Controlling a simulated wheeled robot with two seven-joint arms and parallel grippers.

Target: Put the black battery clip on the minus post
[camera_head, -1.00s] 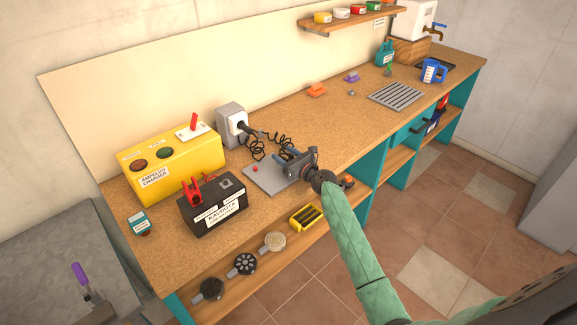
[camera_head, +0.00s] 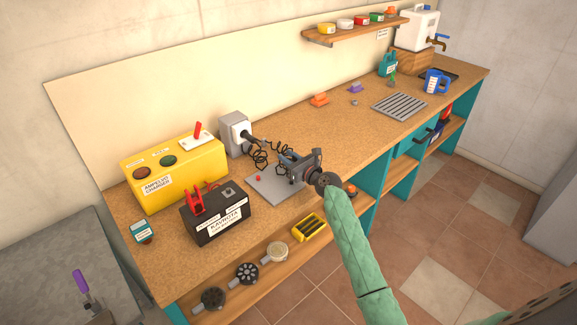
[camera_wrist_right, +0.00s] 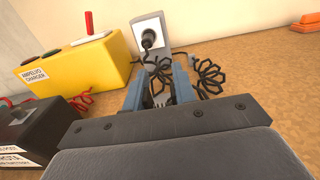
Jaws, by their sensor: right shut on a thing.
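My right gripper (camera_head: 284,158) is shut over the grey plate on the bench, to the right of the battery. In the right wrist view its two blue-grey fingers (camera_wrist_right: 158,92) close on a small thing, apparently the black clip, with black coiled cable beside it. The fingers hide most of the clip. The black battery (camera_head: 222,222) stands apart on the bench, left of the gripper. A red clip (camera_head: 196,202) sits on its left side. A grey post (camera_head: 228,191) shows bare on its top right side. My left gripper is not in view.
The yellow charger (camera_head: 174,172) stands behind the battery. A grey wall socket box (camera_head: 234,136) holds a black plug, with coiled black cable (camera_head: 259,155) running toward my gripper. A small red button (camera_head: 258,178) is on the grey plate (camera_head: 276,190). Bench space right of the gripper is mostly clear.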

